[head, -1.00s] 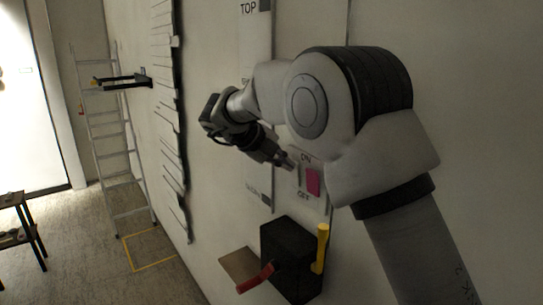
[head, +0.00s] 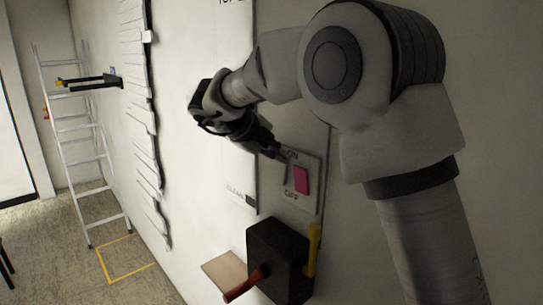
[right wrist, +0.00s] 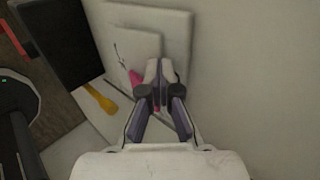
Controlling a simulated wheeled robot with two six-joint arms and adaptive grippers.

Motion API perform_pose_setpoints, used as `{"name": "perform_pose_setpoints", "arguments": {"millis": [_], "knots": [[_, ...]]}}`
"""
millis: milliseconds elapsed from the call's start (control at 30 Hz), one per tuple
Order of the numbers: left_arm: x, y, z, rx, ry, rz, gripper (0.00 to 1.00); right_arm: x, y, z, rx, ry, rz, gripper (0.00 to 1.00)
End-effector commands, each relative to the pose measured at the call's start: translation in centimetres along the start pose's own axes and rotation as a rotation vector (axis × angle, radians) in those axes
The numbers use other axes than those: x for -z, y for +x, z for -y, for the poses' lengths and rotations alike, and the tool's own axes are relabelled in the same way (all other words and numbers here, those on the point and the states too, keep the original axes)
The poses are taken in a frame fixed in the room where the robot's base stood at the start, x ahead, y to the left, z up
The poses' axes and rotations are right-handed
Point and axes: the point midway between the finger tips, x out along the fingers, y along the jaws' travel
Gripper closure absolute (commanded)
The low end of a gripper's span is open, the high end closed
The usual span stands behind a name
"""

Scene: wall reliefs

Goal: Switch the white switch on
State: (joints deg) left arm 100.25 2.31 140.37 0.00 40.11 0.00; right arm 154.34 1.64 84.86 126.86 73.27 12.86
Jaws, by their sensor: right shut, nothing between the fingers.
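A white switch plate (head: 299,207) is on the wall, marked ON above and OFF below, with a magenta switch (head: 301,181) on it. In the right wrist view, part of the plate (right wrist: 128,45) and a sliver of magenta (right wrist: 135,78) show behind my fingers. My right gripper (head: 281,154) is shut and empty, its tips by the upper part of the plate, near the ON mark. In the right wrist view, the closed fingertips (right wrist: 161,67) cover much of the magenta switch. I cannot tell if they touch it. My left gripper is not in view.
Below the plate, a black box (head: 275,262) with a red handle (head: 243,286) and a yellow handle (head: 314,250) juts from the wall. A strip with a jagged edge (head: 140,110) runs down the wall to the left. A ladder (head: 80,130) stands farther back.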

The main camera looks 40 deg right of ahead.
Motion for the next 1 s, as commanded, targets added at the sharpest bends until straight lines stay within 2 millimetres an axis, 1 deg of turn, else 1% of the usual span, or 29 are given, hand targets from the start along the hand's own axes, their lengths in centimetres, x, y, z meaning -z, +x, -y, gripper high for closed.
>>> {"name": "perform_pose_setpoints", "arguments": {"millis": [333,733,867,967,1000], "knots": [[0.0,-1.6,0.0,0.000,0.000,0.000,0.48,0.0,-1.1,1.3,0.001,0.001,0.000,1.00],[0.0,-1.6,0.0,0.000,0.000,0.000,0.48,0.0,-1.4,1.3,0.002,0.001,0.001,1.00],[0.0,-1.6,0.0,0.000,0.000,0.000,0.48,0.0,-2.8,1.3,0.004,0.002,0.001,1.00],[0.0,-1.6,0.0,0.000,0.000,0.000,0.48,0.0,-4.9,1.3,0.004,0.002,0.003,1.00],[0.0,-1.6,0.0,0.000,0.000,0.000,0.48,-0.1,-5.8,1.3,0.006,0.003,0.003,1.00]]}}
